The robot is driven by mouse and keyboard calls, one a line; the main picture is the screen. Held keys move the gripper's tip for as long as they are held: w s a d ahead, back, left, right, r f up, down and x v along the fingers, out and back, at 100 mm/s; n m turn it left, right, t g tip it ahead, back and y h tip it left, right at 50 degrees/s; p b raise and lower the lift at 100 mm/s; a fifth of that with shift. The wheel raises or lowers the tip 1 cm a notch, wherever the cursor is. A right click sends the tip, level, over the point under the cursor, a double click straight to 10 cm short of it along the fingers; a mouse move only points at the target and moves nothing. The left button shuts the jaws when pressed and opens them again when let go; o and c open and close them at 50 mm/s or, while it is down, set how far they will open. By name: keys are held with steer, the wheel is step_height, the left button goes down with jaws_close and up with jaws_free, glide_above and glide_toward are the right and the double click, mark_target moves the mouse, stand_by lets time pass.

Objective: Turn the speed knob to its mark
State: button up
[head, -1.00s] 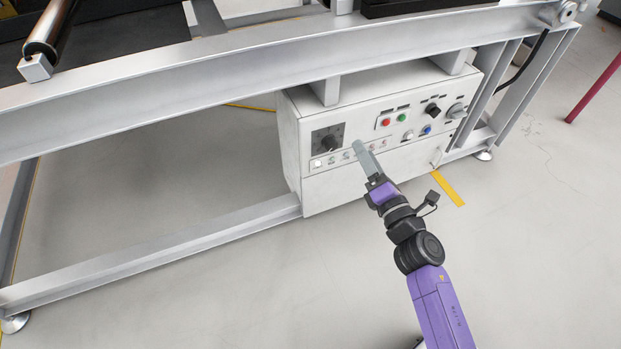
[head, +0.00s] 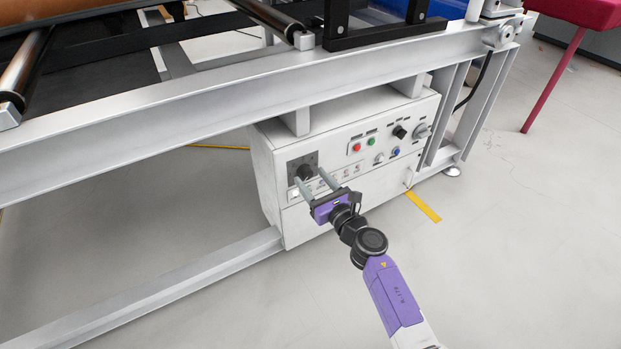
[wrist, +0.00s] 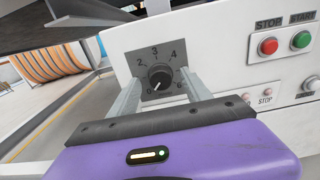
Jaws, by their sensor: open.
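The speed knob (head: 305,171) is a round black knob on a dark grey dial plate at the left of the white control box. In the wrist view the knob (wrist: 160,76) shows clearly, with the numbers 2, 3, 4 and 6 readable around it. Its white pointer line seems to point down and slightly left, near the low end of the scale. I cannot make out a separate target mark. My gripper (head: 310,177) is open, its two pale fingers pointing at the dial. In the wrist view they flank the knob left and right; I cannot tell whether they touch it.
Right of the dial are a red stop button (wrist: 268,46), a green start button (wrist: 301,40), another black knob (head: 400,131) and a silver switch (head: 422,131). Small labelled buttons line up below. A grey metal frame beam (head: 190,105) runs above the box. The floor in front is clear.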

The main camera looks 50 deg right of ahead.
steer(key=shift+w+d, duration=0.15)
steer(key=shift+w, duration=0.45)
jaws_close()
